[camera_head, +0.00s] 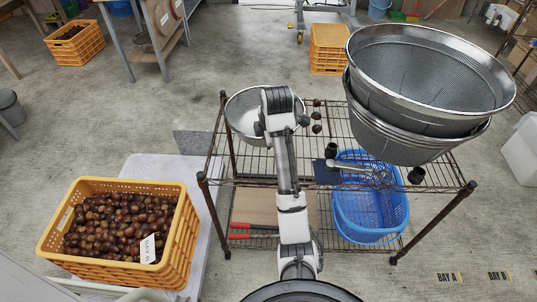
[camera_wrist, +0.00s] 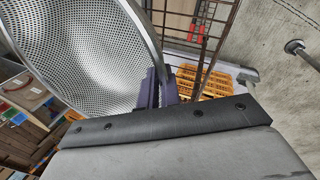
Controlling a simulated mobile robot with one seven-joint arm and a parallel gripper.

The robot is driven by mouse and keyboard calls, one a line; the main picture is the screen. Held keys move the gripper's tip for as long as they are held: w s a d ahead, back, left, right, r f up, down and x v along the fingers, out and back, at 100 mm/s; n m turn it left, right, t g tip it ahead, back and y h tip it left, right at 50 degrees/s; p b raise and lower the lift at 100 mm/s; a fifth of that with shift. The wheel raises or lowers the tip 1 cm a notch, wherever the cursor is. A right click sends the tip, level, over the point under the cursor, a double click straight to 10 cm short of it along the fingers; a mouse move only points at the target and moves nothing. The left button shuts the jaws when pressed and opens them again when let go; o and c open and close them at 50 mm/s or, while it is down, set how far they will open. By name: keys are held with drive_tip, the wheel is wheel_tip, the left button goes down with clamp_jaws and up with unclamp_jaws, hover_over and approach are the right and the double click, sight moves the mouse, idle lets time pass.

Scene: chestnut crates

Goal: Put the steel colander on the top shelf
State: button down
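The steel colander (camera_head: 243,112), a perforated metal bowl, shows at the far left of the wire rack. It fills the upper left of the wrist view (camera_wrist: 75,45), its rim running down to my fingers. My gripper (camera_wrist: 160,88) appears closed on that rim, one dark finger on each side. In the head view my wrist hides the gripper and part of the colander. The top shelf (camera_head: 325,183) is the rack's upper wire level. The colander overlaps its left end in the picture; I cannot tell whether it touches the wires.
Large stacked mesh strainers (camera_head: 430,80) cover the shelf's right side. A dark-blue item with a metal handle (camera_head: 345,168) lies near its front middle. A blue basket (camera_head: 370,215) is below. A yellow crate of chestnuts (camera_head: 120,235) stands at left.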

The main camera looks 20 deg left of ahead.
drive_tip(key=shift+f, duration=2.15)
drive_tip(key=shift+f, duration=0.15)
drive_tip(key=c, duration=1.6)
unclamp_jaws()
drive_tip(key=shift+r, duration=0.4)
drive_tip(key=p+v, duration=0.7)
drive_tip(key=v, duration=0.4)
drive_tip(key=shift+d+r, duration=0.15)
drive_tip(key=shift+r, duration=0.05)
